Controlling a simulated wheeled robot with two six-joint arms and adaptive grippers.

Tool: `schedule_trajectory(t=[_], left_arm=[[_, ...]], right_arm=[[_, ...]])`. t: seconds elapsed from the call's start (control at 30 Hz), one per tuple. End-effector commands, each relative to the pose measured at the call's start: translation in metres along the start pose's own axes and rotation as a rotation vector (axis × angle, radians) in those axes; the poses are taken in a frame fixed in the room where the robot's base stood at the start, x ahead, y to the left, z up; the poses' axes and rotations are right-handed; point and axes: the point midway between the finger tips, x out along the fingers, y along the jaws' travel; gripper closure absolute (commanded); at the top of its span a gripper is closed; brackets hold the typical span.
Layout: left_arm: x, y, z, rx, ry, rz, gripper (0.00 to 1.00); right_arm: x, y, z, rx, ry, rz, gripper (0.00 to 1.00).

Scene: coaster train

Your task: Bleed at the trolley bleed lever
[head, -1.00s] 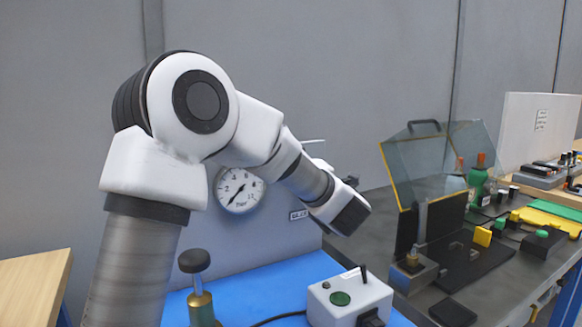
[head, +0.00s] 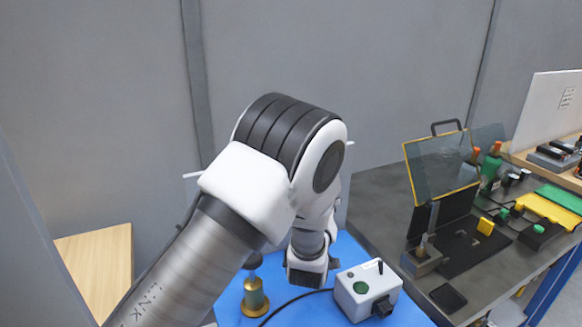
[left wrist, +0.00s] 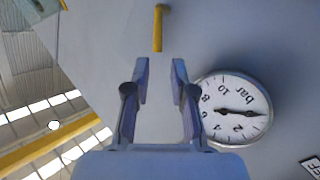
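A yellow lever (left wrist: 159,28) sticks out from a grey panel at the top of the left wrist view. I take it as the bleed lever. My left gripper (left wrist: 161,68) is open, with nothing between its fingers. The lever's near end appears just past the fingertips, in line with the gap; I see no contact. A round white gauge (left wrist: 237,108) marked bar sits beside the right finger. In the head view my left arm hides the gauge and lever, and the left fingers cannot be made out. My right gripper is in neither view.
The blue top (head: 333,314) holds a brass fitting with a black knob (head: 255,297) and a white box with a green button (head: 366,289). A clear guard (head: 440,165) and several small parts stand on the grey bench at right. A wooden surface (head: 97,270) is at left.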

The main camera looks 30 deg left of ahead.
Motion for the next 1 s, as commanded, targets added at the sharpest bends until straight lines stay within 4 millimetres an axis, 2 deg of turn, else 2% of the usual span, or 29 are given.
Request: schedule_trajectory(t=[0.3, 0.43, 0.7, 0.77, 0.8, 1.0], left_arm=[[0.056, -0.001, -0.002, -0.006, 0.005, -0.001, 0.76], [0.072, -0.001, -0.002, -0.005, 0.006, -0.001, 0.76], [0.075, -0.002, 0.000, -0.005, 0.005, -0.001, 0.76], [0.075, -0.002, 0.000, -0.005, 0.005, -0.001, 0.97], [0.075, -0.002, 0.000, -0.005, 0.005, -0.001, 1.00], [0.075, -0.002, -0.001, -0.006, 0.006, -0.001, 1.00]], right_arm=[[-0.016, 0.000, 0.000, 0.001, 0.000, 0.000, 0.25], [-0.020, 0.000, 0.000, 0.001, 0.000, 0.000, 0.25], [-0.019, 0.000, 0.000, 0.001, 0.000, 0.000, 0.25], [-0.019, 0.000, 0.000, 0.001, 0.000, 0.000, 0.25], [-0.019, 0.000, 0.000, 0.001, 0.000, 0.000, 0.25], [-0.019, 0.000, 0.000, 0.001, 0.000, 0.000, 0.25]])
